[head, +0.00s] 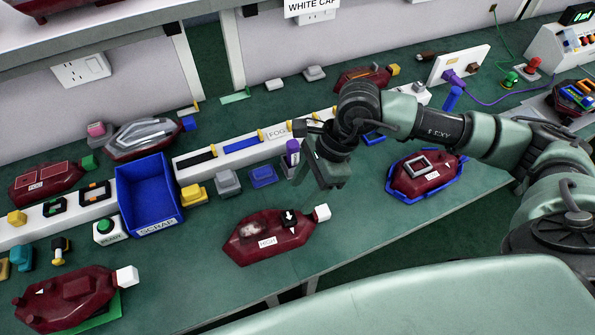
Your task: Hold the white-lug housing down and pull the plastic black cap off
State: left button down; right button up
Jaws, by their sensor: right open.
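A dark red lamp housing (262,232) labelled HIGH lies in the middle of the green bench, with a white lug (321,212) at its right end. A small black cap (289,217) with a white arrow mark sits on its top, near the lug. My right gripper (320,180) is open and points down, above and behind the lug end, apart from the cap. My left gripper is out of view. Another dark red housing (65,300) with a white lug lies at the lower left, with red parts on top and no black cap visible.
A blue SCRAP bin (152,195) stands left of the middle. Yellow, grey and blue blocks line the white rail (230,150) behind the housing. Another red housing (425,175) rests in a blue frame at right. Bare bench lies around the middle housing.

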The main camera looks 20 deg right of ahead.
aim_at(291, 215)
jog(key=shift+s+a+f, duration=0.5)
jog(key=shift+s+f, duration=0.15)
jog(key=shift+f, duration=0.15)
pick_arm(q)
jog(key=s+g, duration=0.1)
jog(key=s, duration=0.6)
pick_arm(e)
jog(key=p+x, duration=0.1)
jog(key=x, duration=0.1)
jog(key=shift+a+f, duration=0.25)
jog(key=shift+f, duration=0.05)
jog(key=x, duration=0.2)
jog(key=shift+w+f, duration=0.15)
jog(key=shift+f, duration=0.15)
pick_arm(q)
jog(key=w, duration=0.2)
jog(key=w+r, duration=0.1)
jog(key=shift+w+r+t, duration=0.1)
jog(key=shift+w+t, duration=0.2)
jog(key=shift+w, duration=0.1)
